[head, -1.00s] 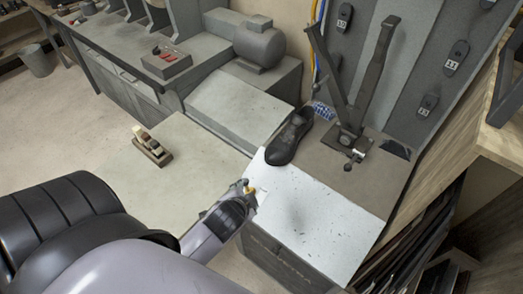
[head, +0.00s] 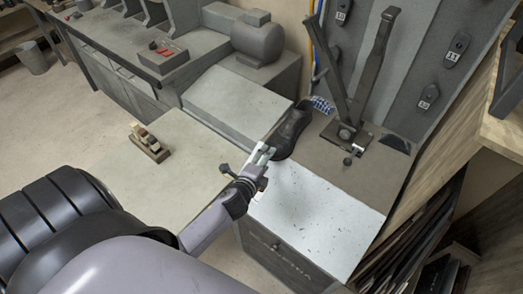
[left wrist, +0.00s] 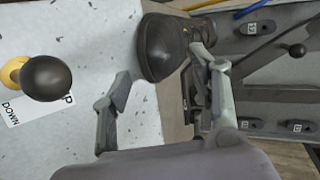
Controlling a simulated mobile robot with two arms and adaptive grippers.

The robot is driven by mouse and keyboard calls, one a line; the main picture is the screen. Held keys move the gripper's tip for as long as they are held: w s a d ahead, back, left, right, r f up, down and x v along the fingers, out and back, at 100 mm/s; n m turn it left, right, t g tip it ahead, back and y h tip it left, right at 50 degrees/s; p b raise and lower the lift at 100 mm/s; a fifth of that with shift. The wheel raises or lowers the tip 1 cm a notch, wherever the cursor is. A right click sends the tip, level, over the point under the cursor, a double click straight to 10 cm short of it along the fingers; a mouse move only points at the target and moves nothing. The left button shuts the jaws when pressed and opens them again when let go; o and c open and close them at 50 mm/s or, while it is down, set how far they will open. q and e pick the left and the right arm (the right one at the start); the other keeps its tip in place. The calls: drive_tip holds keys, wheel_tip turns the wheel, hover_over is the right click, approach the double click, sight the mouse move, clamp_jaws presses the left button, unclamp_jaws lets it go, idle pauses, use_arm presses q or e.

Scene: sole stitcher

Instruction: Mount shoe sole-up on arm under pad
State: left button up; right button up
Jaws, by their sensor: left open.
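A black shoe (head: 291,130) sits upright, sole down, at the back left of the white speckled worktop, its toe toward me. My left gripper (head: 262,153) is at the toe end of the shoe, open. In the left wrist view, its fingers (left wrist: 165,95) are spread, with the rounded toe (left wrist: 160,45) just ahead between them; I cannot tell whether they touch it. The dark metal fixture (head: 350,130), with an upright post and a slanted arm, stands right of the shoe on the brown top. I cannot make out the pad clearly. My right gripper is out of view.
A dark ball knob (left wrist: 46,78) on a yellow base sits beside an UP/DOWN label in the left wrist view. A blue checked cloth (head: 322,104) lies behind the shoe. A hand plane (head: 148,142) rests on the left bench. The front white top (head: 320,210) is clear.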

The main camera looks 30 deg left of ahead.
use_arm(q)
drive_tip(key=shift+b+x, duration=0.95)
drive_tip(key=shift+x, duration=2.15)
drive_tip(key=shift+c, duration=0.2)
clamp_jaws()
drive_tip(key=shift+s, duration=0.1)
drive_tip(key=shift+f, duration=0.15)
drive_tip(key=shift+r, duration=0.2)
wheel_tip(320, 180, up, 3)
drive_tip(key=p, duration=0.3)
drive_tip(key=shift+f, duration=0.1)
